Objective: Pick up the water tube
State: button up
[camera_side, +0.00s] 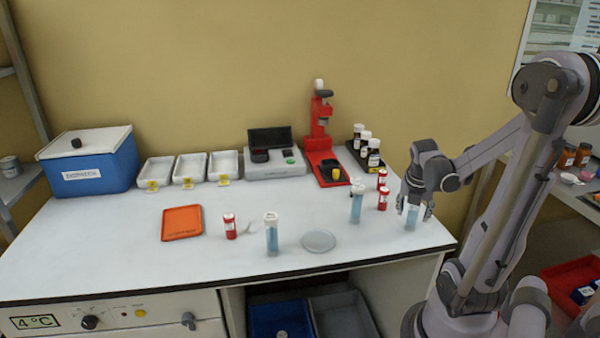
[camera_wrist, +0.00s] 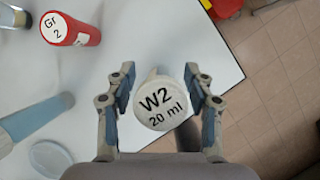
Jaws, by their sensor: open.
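A clear tube with light blue liquid (camera_side: 411,218) stands upright near the right end of the table. Its white cap, marked "W2 20 ml" (camera_wrist: 160,103), shows in the wrist view. My gripper (camera_side: 415,203) is open and points down over this tube. In the wrist view the two fingers of my gripper (camera_wrist: 159,82) stand on either side of the cap, with a gap on both sides. Two more blue-liquid tubes with white caps stand on the table, one in front (camera_side: 272,236) and one in the middle (camera_side: 357,206).
Red tubes (camera_side: 383,199) stand just left of my gripper; one marked "Gr 2" (camera_wrist: 72,30) shows in the wrist view. A round clear dish (camera_side: 318,241) and an orange tray (camera_side: 182,222) lie further left. The table's edge is close on the right.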

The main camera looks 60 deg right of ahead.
jog(key=shift+c, duration=0.3)
jog(key=c, duration=1)
jog(key=shift+r, duration=0.15)
